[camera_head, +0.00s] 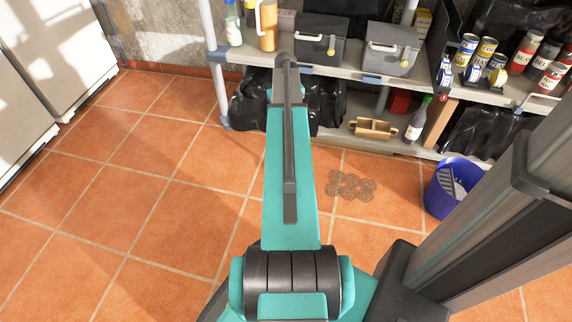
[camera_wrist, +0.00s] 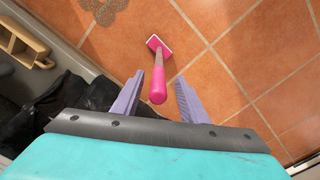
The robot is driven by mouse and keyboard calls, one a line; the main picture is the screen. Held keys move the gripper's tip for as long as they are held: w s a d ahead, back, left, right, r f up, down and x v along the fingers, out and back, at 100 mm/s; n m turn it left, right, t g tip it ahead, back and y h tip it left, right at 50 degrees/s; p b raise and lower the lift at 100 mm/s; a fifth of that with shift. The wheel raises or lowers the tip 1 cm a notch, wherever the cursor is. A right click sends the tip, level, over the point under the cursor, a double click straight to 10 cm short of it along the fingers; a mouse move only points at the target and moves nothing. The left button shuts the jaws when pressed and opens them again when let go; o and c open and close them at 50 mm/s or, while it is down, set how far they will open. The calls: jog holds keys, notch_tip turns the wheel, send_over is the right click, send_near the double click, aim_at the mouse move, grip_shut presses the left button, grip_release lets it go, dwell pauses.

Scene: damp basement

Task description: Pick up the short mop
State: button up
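The short mop (camera_wrist: 159,86) is pink with a small flat head on the tiled floor in the wrist view. Its handle seems to rise toward the camera, with the thick end nearest. My gripper (camera_wrist: 160,76) is open, its two purple fingers one on each side of the handle end, with gaps on both sides. The handle is not gripped. In the head view my arm hides both the mop and my gripper.
A shelf (camera_head: 350,65) with toolboxes, bottles and cans stands behind. On its lower level are black bags (camera_head: 253,98), a wooden caddy (camera_head: 375,128) and a bottle (camera_head: 418,119). A blue bucket (camera_head: 440,196) stands right. Open floor (camera_head: 130,210) lies left.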

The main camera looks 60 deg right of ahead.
notch_tip(320, 180, down, 3)
jog(key=shift+d+f+b, duration=0.1)
jog(key=shift+f+b, duration=0.1)
jog(key=shift+b, duration=0.35)
jog(key=shift+c, duration=0.2)
grip_shut()
